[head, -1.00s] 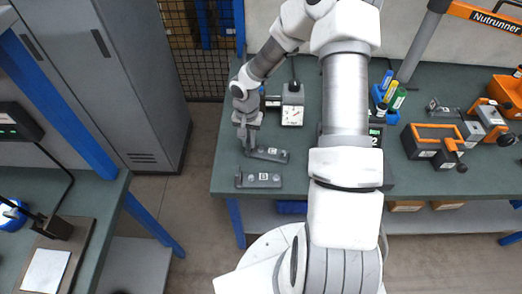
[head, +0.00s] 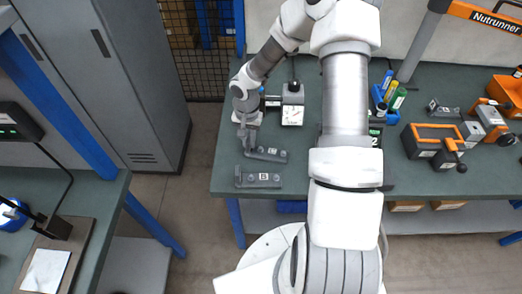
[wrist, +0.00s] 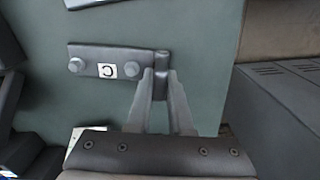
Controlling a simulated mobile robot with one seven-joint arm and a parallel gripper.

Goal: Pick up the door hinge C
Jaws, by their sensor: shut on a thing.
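The door hinge C (head: 270,155) is a dark grey plate with round bolts and a white label, near the left front of the green bench. In the wrist view the hinge (wrist: 119,65) shows its "C" label and a knuckle at its right end. My gripper (head: 248,150) points down at the hinge's left end in the head view. In the wrist view my gripper (wrist: 159,75) has its two fingers on either side of the knuckle, shut on it. I cannot tell whether the hinge is clear of the bench top.
A similar hinge (head: 258,178) lies just in front, near the bench's front edge. A device with a white dial (head: 292,114) stands behind. A blue holder with markers (head: 388,105) and an orange-and-black fixture (head: 436,140) are to the right. A grey cabinet (head: 120,75) stands left, across a gap.

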